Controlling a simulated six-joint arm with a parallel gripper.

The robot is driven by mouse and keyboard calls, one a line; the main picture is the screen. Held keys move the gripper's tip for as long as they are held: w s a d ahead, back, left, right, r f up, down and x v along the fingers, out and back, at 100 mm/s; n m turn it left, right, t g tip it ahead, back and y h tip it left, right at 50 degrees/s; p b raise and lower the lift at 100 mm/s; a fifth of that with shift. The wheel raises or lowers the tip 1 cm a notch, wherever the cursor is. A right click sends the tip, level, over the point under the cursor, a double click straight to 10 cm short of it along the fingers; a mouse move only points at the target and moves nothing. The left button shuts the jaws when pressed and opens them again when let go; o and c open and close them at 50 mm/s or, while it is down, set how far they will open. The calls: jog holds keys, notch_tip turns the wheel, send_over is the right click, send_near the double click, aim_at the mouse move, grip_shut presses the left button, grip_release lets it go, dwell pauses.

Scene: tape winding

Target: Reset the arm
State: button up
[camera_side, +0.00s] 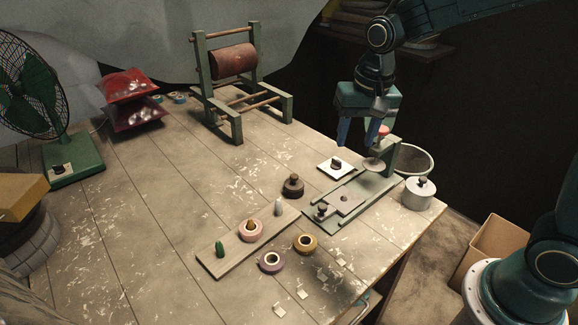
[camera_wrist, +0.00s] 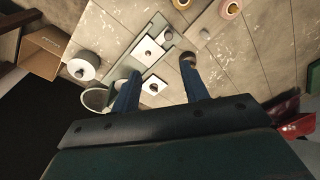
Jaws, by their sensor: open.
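My gripper (camera_side: 357,136) hangs above the back right part of the table, over the green winding fixture (camera_side: 372,200). Its two blue fingers are apart with nothing between them. In the wrist view my gripper (camera_wrist: 160,85) also shows open and empty. The fixture has a sliding plate with a hole and an upright post with a red top at its back end. A white square plate with a dark knob (camera_side: 337,167) lies beside the fixture. A wooden board (camera_side: 235,252) carries pegs, one green and one grey, with a pink tape roll (camera_side: 250,230) around the middle peg.
A brown knobbed weight (camera_side: 293,186) and a metal weight (camera_side: 419,194) stand nearby.

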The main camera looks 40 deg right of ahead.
jog(key=s+r+n+t, duration=0.2)
jog(key=s+r+n, duration=0.1)
jog(key=s, duration=0.7)
jog(key=s+d+r+n+t, duration=0.1)
jog(key=s+r+n+t, duration=0.1)
jog(key=s, duration=0.8)
jog(key=shift+d+r+n, duration=0.15)
jog(key=shift+r+n, duration=0.55)
jog(key=shift+r, duration=0.2)
